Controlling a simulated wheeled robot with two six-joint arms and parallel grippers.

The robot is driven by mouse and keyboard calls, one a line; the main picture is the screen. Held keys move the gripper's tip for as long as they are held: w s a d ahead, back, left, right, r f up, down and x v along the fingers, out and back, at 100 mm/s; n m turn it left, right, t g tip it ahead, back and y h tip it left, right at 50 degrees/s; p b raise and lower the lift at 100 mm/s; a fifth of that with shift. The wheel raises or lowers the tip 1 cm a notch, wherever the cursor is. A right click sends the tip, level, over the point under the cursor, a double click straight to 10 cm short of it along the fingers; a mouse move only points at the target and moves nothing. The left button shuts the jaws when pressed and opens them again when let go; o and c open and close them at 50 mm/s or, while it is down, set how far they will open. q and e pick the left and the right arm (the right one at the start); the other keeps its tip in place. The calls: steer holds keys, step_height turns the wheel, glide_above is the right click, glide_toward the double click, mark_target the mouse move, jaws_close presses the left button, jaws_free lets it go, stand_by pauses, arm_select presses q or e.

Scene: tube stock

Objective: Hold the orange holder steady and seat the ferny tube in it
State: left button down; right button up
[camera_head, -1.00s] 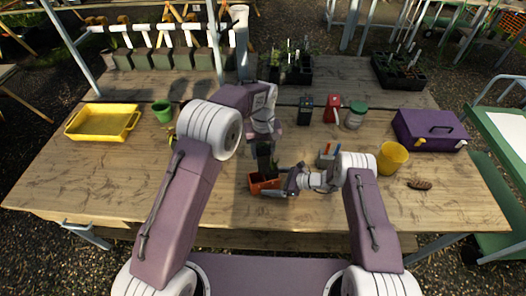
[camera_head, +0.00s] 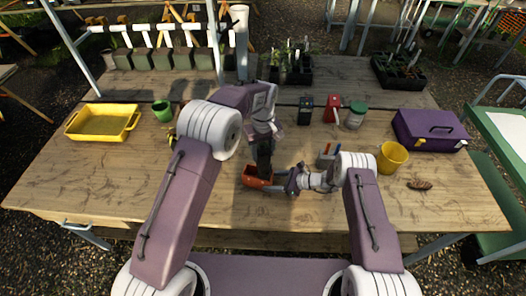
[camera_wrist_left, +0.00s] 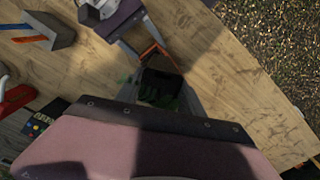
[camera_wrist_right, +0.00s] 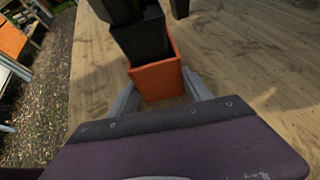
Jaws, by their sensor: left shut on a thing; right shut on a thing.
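The orange holder (camera_head: 253,180) is low over the front middle of the table, and my right gripper (camera_head: 285,186) is shut on its side. In the right wrist view the holder (camera_wrist_right: 158,82) sits between my right fingers. My left gripper (camera_head: 264,140) is shut on the dark ferny tube (camera_head: 264,162), above the holder. The tube also shows in the left wrist view (camera_wrist_left: 160,84), with dim green fronds around it. In the right wrist view its dark lower part (camera_wrist_right: 146,42) overlaps the holder's opening. How deep it sits is hidden.
A small grey caddy (camera_head: 326,157) stands right of the holder. A dark pot (camera_head: 305,110), a red bottle (camera_head: 331,109) and a green-lidded jar (camera_head: 355,115) stand behind. A yellow cup (camera_head: 392,158) is at right.

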mark_target(251, 165)
arm_select(q)
steer(key=n, duration=0.2)
steer(key=shift+w+r+n, duration=0.1)
steer(key=shift+r+n, duration=0.05)
steer(key=shift+n, duration=0.15)
steer(key=n, duration=0.2)
steer(key=shift+w+a+n, duration=0.2)
steer(key=shift+n, duration=0.1)
steer(key=shift+w+a+f+n, duration=0.35)
steer(key=shift+a+f+n, duration=0.15)
steer(key=shift+a+n, duration=0.3)
steer(key=shift+w+a+f+n, duration=0.4)
steer(key=shift+a+n, duration=0.25)
steer(key=shift+n, duration=0.3)
steer(key=shift+w+a+f+n, duration=0.3)
steer(key=shift+a+f+n, duration=0.25)
steer(key=shift+a+n, duration=0.25)
steer(key=shift+f, duration=0.2)
step_height(251, 165, down, 8)
steer(key=shift+f, duration=0.25)
steer(key=shift+f, duration=0.2)
